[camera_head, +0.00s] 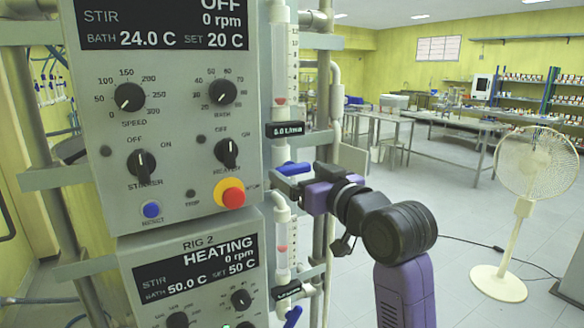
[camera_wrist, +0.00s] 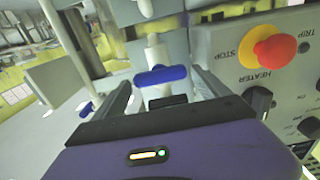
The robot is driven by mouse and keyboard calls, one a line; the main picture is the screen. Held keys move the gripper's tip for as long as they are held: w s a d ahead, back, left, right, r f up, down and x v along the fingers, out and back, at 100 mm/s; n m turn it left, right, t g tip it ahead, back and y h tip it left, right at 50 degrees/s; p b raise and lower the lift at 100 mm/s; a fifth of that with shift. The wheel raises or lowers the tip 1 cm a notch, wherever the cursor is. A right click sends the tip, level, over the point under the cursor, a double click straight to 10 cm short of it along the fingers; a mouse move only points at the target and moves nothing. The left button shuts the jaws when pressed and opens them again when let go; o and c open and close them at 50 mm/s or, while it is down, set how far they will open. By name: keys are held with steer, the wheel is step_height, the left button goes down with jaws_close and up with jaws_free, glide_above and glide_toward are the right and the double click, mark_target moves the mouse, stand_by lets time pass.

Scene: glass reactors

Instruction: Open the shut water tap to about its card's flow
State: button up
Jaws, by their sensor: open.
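The upper water tap has a blue handle (camera_head: 293,168) lying nearly crosswise to its pipe. Above it is a clear flow tube (camera_head: 292,60) with a red float (camera_head: 280,101) low down, and a dark card (camera_head: 285,129) ending in "L/min", its number hard to read. My gripper (camera_head: 284,182) is open beside this tap. In the wrist view, the blue handle (camera_wrist: 163,75) shows between and ahead of the spread fingers, apart from them. A second blue tap handle (camera_head: 292,316) below is tilted along its pipe, under another card (camera_head: 287,290).
The upper control panel (camera_head: 180,80) stands left of the tap, with a red stop button (camera_head: 231,194) close to my gripper. The lower panel (camera_head: 190,270) reads HEATING. Metal uprights stand behind the tubes. A white fan (camera_head: 530,170) and open floor lie right.

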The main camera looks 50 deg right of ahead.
mark_target(296, 171)
steer(key=shift+x, duration=1.6)
steer(key=c, duration=1.1)
